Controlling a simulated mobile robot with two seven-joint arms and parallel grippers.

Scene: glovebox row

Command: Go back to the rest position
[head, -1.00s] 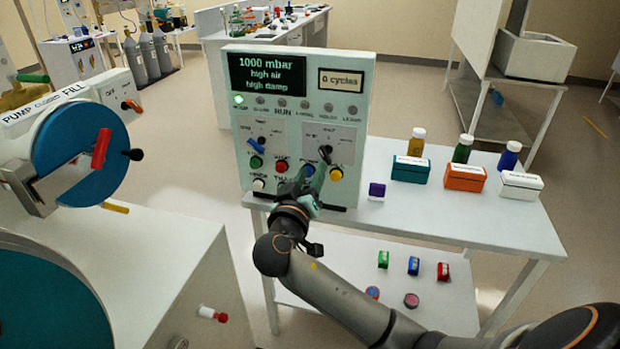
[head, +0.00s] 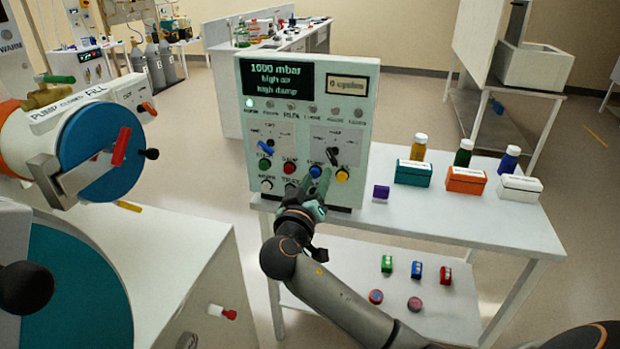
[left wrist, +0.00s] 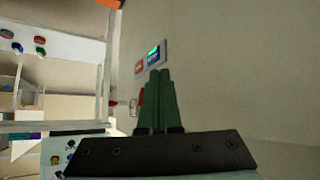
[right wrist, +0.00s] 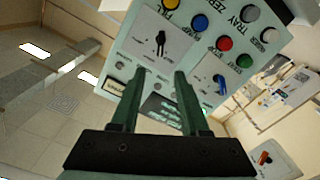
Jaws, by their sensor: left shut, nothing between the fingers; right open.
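My right gripper (head: 310,188) is in front of the lower part of the control panel (head: 365,120), near its blue and yellow buttons. In the right wrist view my right gripper (right wrist: 155,85) is open, with nothing between its fingers and the panel face (right wrist: 140,30) beyond them. I cannot tell whether a fingertip touches the panel. My left gripper (left wrist: 158,75) shows in the left wrist view with its fingers together and empty. A pale wall-like surface (left wrist: 230,70) with a small lit display (left wrist: 154,54) lies beyond it. The left gripper is not seen in the head view.
The panel stands on a white table (head: 480,225) with a teal box (head: 413,174), an orange box (head: 465,181), a white box (head: 519,189) and capped bottles. A lower shelf (head: 345,305) holds small coloured items. At left is a glovebox port with a blue disc (head: 100,165).

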